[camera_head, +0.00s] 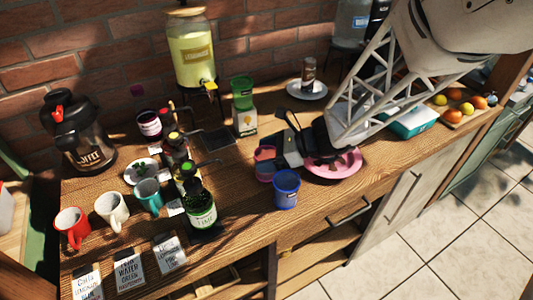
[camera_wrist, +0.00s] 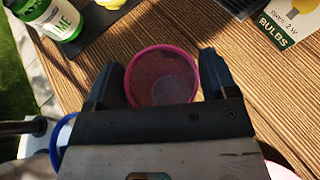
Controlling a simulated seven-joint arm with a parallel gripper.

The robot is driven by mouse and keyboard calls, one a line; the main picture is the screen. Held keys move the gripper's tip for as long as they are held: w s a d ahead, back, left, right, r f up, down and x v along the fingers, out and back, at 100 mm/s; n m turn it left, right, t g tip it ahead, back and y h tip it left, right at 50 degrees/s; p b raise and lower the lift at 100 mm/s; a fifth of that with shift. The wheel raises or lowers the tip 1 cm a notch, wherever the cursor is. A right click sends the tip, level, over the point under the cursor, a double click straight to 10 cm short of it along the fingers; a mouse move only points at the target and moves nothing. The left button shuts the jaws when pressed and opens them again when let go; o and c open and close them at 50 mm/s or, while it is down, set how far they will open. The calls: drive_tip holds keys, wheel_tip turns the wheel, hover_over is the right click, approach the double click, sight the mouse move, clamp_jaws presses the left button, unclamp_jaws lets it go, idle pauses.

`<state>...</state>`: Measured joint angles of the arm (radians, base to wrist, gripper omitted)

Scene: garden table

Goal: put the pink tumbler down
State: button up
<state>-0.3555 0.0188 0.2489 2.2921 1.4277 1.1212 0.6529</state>
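The pink tumbler (camera_head: 265,165) is at the middle of the wooden table, just behind and left of the blue tumbler (camera_head: 286,190). In the wrist view I look down into the open mouth of the pink tumbler (camera_wrist: 162,75), which looks empty. My gripper (camera_wrist: 161,78) has one finger on each side of it, both close against its wall, and appears shut on it. In the head view my gripper (camera_head: 283,158) reaches it from the right. I cannot tell whether its base touches the table.
A green lime bottle (camera_head: 202,212) stands left of the blue tumbler. A pink plate (camera_head: 345,170) lies under my wrist. A bulbs box (camera_head: 245,122) with a green tumbler (camera_head: 242,92) on it stands behind. Bare wood (camera_head: 240,175) shows between bottle and pink tumbler.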

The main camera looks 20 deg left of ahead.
drive_tip(key=shift+r, duration=0.1)
drive_tip(key=shift+d+r, duration=0.1)
drive_tip(key=v, duration=1.1)
drive_tip(key=shift+d+r, duration=0.15)
drive_tip(key=shift+d, duration=0.2)
drive_tip(key=shift+w, duration=0.1)
idle(0.8)
drive_tip(key=s+d+r+n+t+h, duration=0.2)
drive_tip(key=s+d+r+n+h, duration=0.2)
drive_tip(key=s+d, duration=0.5)
drive_tip(key=s+d+r+n+t+h, duration=0.3)
drive_tip(key=s+d+n+h, duration=0.5)
drive_tip(key=d+n, duration=0.3)
drive_tip(key=s+d+r, duration=0.1)
drive_tip(key=d, duration=0.2)
drive_tip(key=shift+s+d+h, duration=0.35)
drive_tip(key=shift+s+h, duration=0.05)
idle(0.5)
